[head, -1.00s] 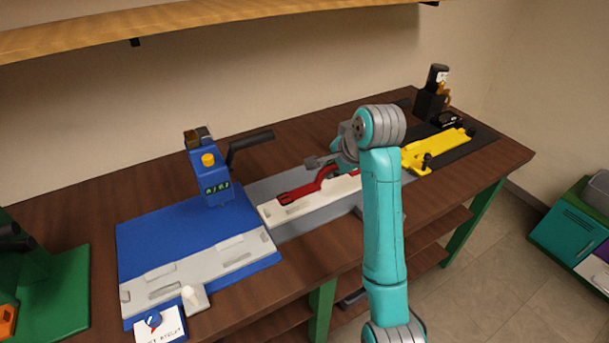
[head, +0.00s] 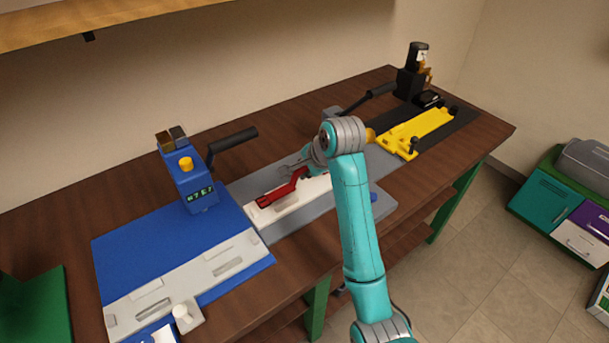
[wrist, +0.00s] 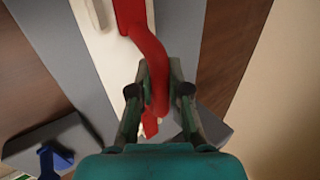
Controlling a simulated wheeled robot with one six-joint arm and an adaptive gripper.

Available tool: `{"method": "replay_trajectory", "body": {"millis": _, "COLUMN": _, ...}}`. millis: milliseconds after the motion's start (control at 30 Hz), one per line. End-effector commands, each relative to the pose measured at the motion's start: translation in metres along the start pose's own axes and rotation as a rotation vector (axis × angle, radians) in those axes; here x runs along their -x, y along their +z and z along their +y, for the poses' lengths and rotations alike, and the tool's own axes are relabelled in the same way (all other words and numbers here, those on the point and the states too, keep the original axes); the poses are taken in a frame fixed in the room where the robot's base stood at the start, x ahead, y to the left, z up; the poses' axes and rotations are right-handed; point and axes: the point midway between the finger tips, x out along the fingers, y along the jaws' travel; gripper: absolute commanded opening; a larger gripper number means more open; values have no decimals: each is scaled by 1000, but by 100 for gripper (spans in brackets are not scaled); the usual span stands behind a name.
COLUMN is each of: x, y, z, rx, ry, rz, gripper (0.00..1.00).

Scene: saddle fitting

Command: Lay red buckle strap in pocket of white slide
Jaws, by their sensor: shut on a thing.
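The red buckle strap (head: 284,189) lies along the white slide (head: 291,209) in the head view, its wide end toward the left. In the wrist view the red strap (wrist: 148,45) runs down between the fingers of my gripper (wrist: 157,90), which is shut on its curved part. The white slide also shows in the wrist view (wrist: 112,50), under and beside the strap. My gripper (head: 304,170) is over the slide's right part in the head view. The pocket is hidden, and I cannot tell whether the strap touches its floor.
A blue press (head: 192,180) with a black lever stands to the left on a blue base (head: 150,235) with a grey track. A yellow slide (head: 420,132) and a black press (head: 411,82) are at the right. A grey base (head: 350,200) runs under the white slide.

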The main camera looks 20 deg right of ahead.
Motion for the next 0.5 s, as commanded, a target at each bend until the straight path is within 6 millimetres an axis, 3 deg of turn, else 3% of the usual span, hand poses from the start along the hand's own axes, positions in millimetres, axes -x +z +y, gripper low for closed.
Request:
{"method": "replay_trajectory", "body": {"millis": 167, "x": -18, "y": 0, "z": 13, "rx": -1, "ry": 2, "rz": 0, "gripper": 0}}
{"method": "replay_trajectory", "body": {"millis": 500, "x": -21, "y": 0, "z": 14, "rx": 0, "ry": 0, "rz": 0, "gripper": 0}}
